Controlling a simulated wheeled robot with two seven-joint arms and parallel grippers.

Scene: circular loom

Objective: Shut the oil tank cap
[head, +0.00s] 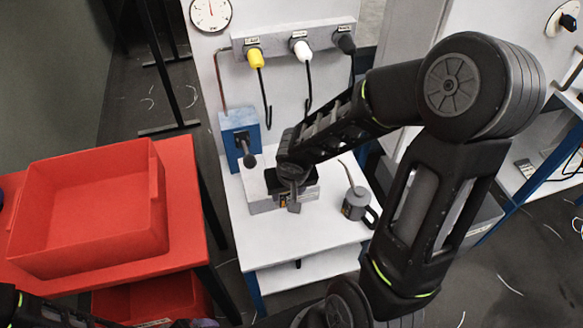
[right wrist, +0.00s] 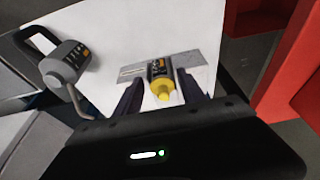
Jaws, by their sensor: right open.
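My right gripper (head: 292,184) is low over a pale box (head: 258,190) on the white table. In the right wrist view its two dark fingers (right wrist: 160,84) stand apart, one on each side of a dark grey bottle-like part with a yellow tip (right wrist: 162,92). I cannot tell whether the fingers touch it. A light grey flat top (right wrist: 198,74) shows beyond it. I cannot make out for sure which part is the oil tank cap; the arm and gripper hide part of the box in the head view. My left gripper is out of view.
A grey oil can (head: 357,204) stands right of the box. A blue box with a black-knobbed lever (head: 240,138) is behind left. A red bin (head: 85,215) stands left. The table's front is clear.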

